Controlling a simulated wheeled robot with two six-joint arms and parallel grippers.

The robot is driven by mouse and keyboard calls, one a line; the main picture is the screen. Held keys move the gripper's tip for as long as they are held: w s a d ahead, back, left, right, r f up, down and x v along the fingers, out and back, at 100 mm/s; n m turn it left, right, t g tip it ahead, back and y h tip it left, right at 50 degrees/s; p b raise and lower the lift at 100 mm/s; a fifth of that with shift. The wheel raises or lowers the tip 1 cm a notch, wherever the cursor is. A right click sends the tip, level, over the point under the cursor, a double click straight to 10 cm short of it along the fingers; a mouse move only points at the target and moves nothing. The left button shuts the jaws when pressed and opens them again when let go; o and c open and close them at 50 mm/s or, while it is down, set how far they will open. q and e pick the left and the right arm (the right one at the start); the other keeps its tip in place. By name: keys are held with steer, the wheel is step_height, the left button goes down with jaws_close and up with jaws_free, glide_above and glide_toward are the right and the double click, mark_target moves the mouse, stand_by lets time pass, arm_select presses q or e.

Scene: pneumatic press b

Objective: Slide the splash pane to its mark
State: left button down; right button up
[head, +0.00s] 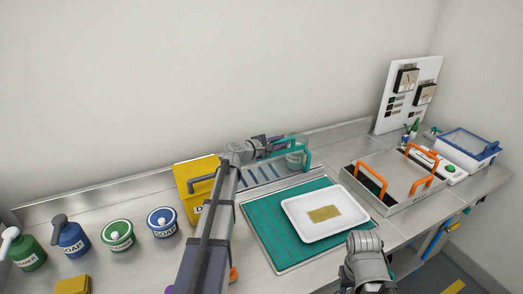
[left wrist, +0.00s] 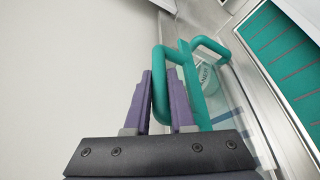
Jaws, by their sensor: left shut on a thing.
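The splash pane (left wrist: 240,112) is clear and hard to make out, with teal bar handles. My left gripper (left wrist: 160,95) has its purple fingers on either side of one teal handle (left wrist: 159,60) and is shut on it. A second teal handle (left wrist: 205,45) shows beyond it in the left wrist view. In the head view, a teal handle (head: 308,156) shows near the back of the counter, and my left gripper (head: 280,140) is at its left end. I cannot make out a mark for the pane. My right arm enters at bottom right; its fingers are out of view.
A teal mat (head: 262,228) carries a white tray (head: 293,212) with a tan piece. A yellow holder (head: 192,172) and soap jars (head: 117,235) stand left. A blue-lidded box (head: 465,146) is far right.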

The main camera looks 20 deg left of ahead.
arm_select(q)
steer(key=shift+w+d, duration=1.85)
steer(key=shift+w, duration=0.25)
steer(key=shift+w+d, duration=1.85)
steer(key=shift+w, duration=0.2)
steer(key=c, duration=0.7)
jaws_free()
steer(key=shift+s, duration=0.1)
steer(key=p+v, duration=0.1)
steer(key=v, duration=0.6)
steer(key=shift+s+a+p, duration=0.25)
steer(key=shift+p, duration=0.05)
steer(key=shift+d, duration=0.1)
